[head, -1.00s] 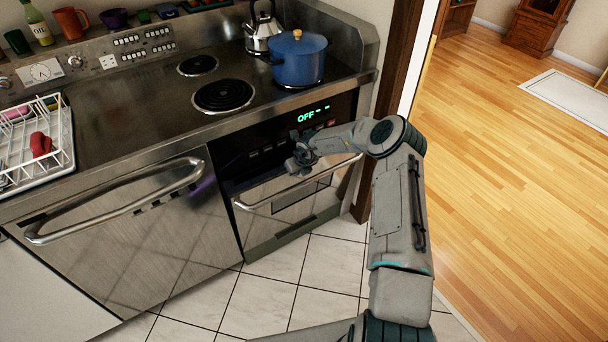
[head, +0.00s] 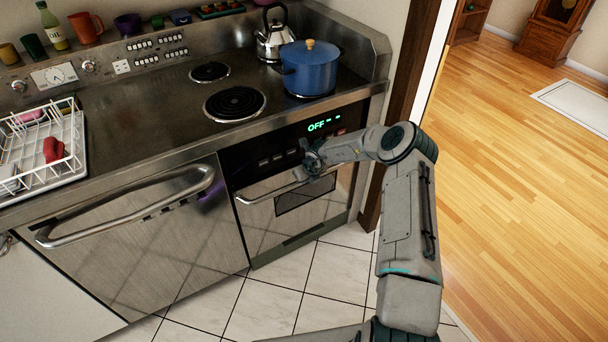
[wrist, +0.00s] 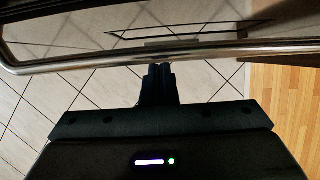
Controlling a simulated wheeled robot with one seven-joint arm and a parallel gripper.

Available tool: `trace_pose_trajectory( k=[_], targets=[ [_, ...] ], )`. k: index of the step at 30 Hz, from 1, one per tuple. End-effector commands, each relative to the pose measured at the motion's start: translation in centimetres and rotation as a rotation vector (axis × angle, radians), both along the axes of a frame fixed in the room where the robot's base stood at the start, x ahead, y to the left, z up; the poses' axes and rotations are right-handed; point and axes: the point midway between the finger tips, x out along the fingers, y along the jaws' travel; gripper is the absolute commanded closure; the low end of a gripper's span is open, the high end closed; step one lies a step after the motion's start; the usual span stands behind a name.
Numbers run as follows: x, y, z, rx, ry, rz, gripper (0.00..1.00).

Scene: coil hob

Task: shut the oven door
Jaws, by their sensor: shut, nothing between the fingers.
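The oven door (head: 265,222) is a steel front with a dark window, below the black control panel (head: 270,158) whose display reads OFF. It looks upright and about flush with the front; a small gap cannot be ruled out. Its bar handle (head: 257,197) runs across the top of the door. My gripper (head: 310,168) is at the handle's right half and hides part of it. In the wrist view my shut, empty fingers (wrist: 158,70) point at the handle bar (wrist: 215,50), at or very near it; contact cannot be told. The door face (wrist: 200,32) shows beyond the bar.
A blue pot (head: 309,72) and a kettle (head: 273,38) stand on the hob above. A second steel door (head: 135,240) with a large handle is to the left. A wooden door frame (head: 405,75) is close on the right. Tiled floor (head: 262,305) is clear in front.

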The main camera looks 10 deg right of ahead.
Motion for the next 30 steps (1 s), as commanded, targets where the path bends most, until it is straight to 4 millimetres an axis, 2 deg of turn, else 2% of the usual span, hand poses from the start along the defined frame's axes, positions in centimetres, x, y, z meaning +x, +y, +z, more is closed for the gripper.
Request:
trace_pose_trajectory(
  k=[2,9,15,21,30],
  targets=[
    [-1.3,-0.4,0.5,-0.002,0.003,0.005,1.00],
    [0.7,0.1,5.4,0.000,-0.004,0.001,1.00],
    [1.7,0.2,8.4,0.000,-0.002,-0.004,1.00],
    [2.0,0.5,9.5,0.000,0.000,-0.001,1.00],
    [2.0,0.6,9.5,0.000,0.000,0.001,1.00]
  ],
)
